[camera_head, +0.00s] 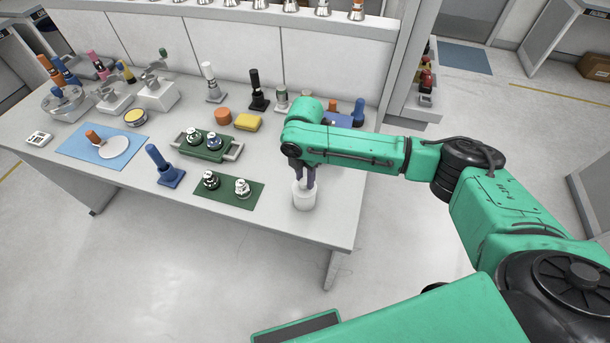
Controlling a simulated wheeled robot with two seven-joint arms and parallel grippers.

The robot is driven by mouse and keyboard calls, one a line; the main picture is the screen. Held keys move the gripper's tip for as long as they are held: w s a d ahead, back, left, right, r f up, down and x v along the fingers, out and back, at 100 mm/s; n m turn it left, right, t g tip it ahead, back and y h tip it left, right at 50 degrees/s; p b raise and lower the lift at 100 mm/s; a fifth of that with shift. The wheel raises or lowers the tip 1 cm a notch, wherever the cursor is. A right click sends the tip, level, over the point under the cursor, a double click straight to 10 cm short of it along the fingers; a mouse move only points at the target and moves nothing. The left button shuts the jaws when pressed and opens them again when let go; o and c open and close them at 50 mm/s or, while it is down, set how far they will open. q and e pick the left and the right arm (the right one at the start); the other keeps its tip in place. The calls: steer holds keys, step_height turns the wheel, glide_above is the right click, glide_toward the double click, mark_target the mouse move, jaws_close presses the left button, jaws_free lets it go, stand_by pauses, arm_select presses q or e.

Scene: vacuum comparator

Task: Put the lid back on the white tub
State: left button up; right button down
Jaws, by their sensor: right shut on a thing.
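The white tub (303,199) stands upright near the front right edge of the table. My right gripper (304,184) points straight down over the tub, with its dark fingers at the tub's top. It is shut on the lid, which is mostly hidden by the fingers and hard to tell from the white tub. I cannot tell whether the lid touches the rim. My left gripper is not in view.
The white table (110,188) holds a green mat (229,190) with two small fittings, left of the tub. Behind are a green tray (206,153), a yellow sponge (247,122) and upright tools. A blue-handled tool (166,167) stands further left. Bare table surrounds the tub.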

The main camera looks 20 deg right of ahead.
jaws_free()
stand_by(0.4)
step_height(320, 180, up, 7)
steer(key=p, duration=0.8)
stand_by(0.3)
jaws_close()
steer(key=shift+f, duration=0.25)
stand_by(1.2)
